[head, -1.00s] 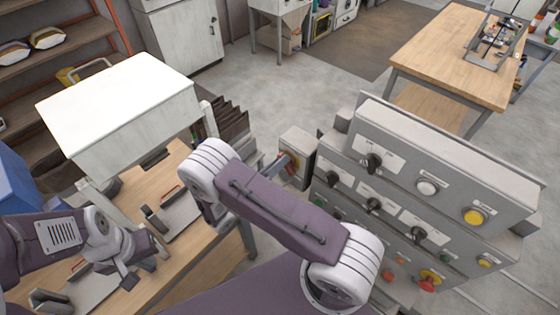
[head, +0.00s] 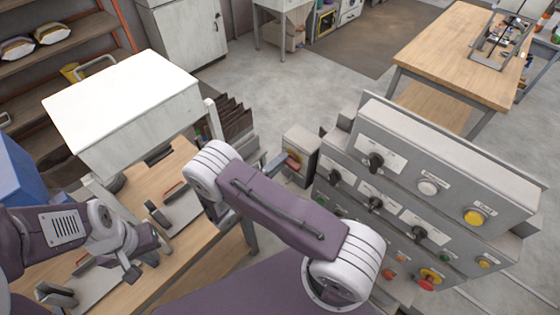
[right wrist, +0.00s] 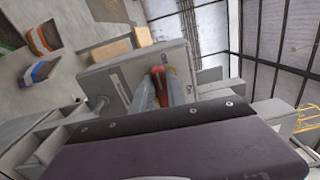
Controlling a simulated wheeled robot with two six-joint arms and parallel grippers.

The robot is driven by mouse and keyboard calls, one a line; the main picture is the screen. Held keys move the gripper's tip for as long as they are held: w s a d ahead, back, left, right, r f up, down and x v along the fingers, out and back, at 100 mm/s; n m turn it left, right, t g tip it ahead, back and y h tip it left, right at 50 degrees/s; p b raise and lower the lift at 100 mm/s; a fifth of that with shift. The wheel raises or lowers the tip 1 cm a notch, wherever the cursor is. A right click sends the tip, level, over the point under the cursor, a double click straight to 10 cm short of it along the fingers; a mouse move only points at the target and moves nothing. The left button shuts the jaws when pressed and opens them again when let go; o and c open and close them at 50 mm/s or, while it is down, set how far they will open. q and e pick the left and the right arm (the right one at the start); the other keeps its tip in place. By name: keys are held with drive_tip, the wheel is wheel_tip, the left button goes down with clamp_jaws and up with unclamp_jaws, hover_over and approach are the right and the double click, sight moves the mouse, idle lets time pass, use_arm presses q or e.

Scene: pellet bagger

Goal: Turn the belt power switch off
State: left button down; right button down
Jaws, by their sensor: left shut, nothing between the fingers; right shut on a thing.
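The belt power switch appears to be the small grey box (head: 301,148) at the left end of the control panel. It has a red lever on a yellow plate. My right gripper (head: 276,163) is at the box's front face. In the right wrist view, its fingers (right wrist: 167,92) are shut on the red lever (right wrist: 157,82), against the grey box (right wrist: 118,80). The fingers hide part of the lever, and I cannot read its on or off position. My left gripper (head: 133,273) is shut and empty above the wooden table, far from the switch.
The grey control panel (head: 440,150), with several knobs and buttons, stands right of the switch. A white-topped machine (head: 120,95) stands on the wooden table (head: 205,265) at left. Another wooden table (head: 455,55) is at the back right. Open floor lies behind the switch.

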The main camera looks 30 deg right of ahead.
drive_tip(key=shift+n, duration=0.3)
idle(0.4)
drive_tip(key=c, duration=1.3)
unclamp_jaws()
drive_tip(key=shift+d, duration=0.1)
drive_tip(key=shift+f, duration=0.1)
drive_tip(key=b+v, duration=0.3)
drive_tip(key=v, duration=0.6)
